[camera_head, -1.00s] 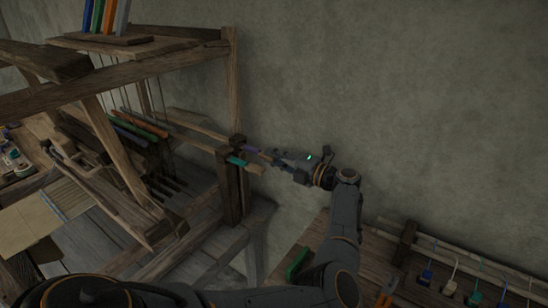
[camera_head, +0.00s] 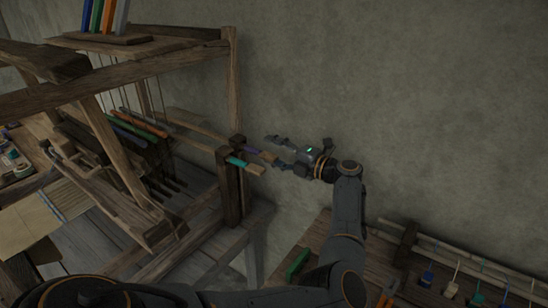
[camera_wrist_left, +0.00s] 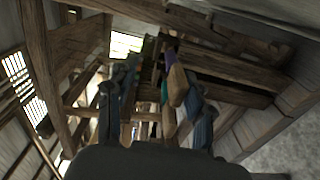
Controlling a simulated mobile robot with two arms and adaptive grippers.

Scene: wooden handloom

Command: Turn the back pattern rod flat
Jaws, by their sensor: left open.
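Two pattern rods stick out to the right from a dark post of the loom, each with a pale wooden end. The back pattern rod has a purple band (camera_head: 251,150); the nearer rod has a teal band (camera_head: 237,161). My left gripper (camera_head: 271,151) is open at the purple rod's wooden end, its fingers spread apart and no rod clamped. In the left wrist view, the purple band (camera_wrist_left: 170,55) and the teal band (camera_wrist_left: 164,92) show between the open fingers (camera_wrist_left: 155,95). I cannot tell exactly how the purple rod is turned. My right gripper is out of view.
The loom frame (camera_head: 232,80) fills the left, with coloured bars (camera_head: 140,123) inside it. A wall (camera_head: 400,110) stands behind the gripper. A wooden bench (camera_head: 400,272) at the lower right holds a green block (camera_head: 297,263) and several coloured tags (camera_head: 427,277).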

